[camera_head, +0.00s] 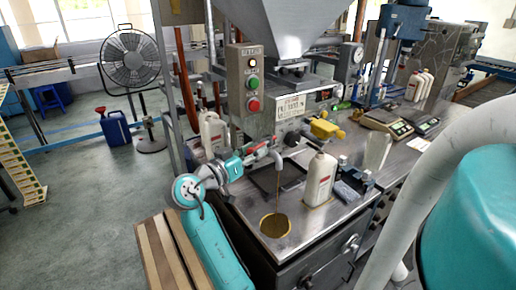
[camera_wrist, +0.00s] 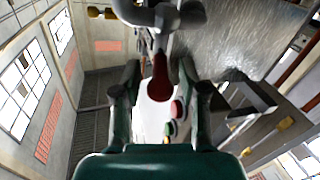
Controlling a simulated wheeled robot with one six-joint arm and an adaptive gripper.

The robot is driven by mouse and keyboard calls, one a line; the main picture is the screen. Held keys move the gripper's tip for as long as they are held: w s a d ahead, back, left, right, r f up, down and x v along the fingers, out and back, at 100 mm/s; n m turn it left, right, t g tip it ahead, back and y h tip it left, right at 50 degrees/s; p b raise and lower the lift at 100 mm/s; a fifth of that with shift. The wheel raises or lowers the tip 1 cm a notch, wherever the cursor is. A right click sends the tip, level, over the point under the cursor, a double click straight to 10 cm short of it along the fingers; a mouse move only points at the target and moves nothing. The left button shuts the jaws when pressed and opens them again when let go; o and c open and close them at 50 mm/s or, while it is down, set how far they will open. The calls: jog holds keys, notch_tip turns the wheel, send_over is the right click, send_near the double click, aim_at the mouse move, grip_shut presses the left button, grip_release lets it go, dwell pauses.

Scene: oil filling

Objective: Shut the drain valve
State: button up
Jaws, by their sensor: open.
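The drain valve's red handle (camera_wrist: 160,80) lies between the two fingers of my gripper (camera_wrist: 158,92) in the wrist view. The fingers stand apart on either side of it, with no clear contact. Behind the handle is the grey metal pipe (camera_wrist: 150,14). In the head view my gripper (camera_head: 254,155) is at the left side of the spout (camera_head: 278,158), and the red handle is mostly hidden there. A thin brown oil stream (camera_head: 277,190) falls from the spout to a round golden pool of oil (camera_head: 275,225) at the bench top.
A white bottle (camera_head: 320,180) stands right of the spout on the metal bench (camera_head: 305,232). The control box (camera_head: 247,84) and hopper (camera_head: 283,25) are behind and above. Scales (camera_head: 387,122) sit farther right. A wooden box (camera_head: 160,250) stands at the lower left.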

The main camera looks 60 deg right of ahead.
jog(key=shift+x, duration=1.15)
grip_shut()
jog(key=shift+w, duration=0.1)
jog(key=shift+w+d+m+g+y, duration=0.1)
jog(key=shift+w+m+g+y, duration=0.2)
jog(key=shift+m+g+y, duration=0.5)
jog(key=shift+w+d+m+g+y, duration=0.15)
jog(key=shift+w+m+g+y, duration=0.15)
jog(key=shift+m+g, duration=0.85)
jog(key=shift+n+g, duration=0.25)
jog(key=shift+n, duration=0.1)
grip_release()
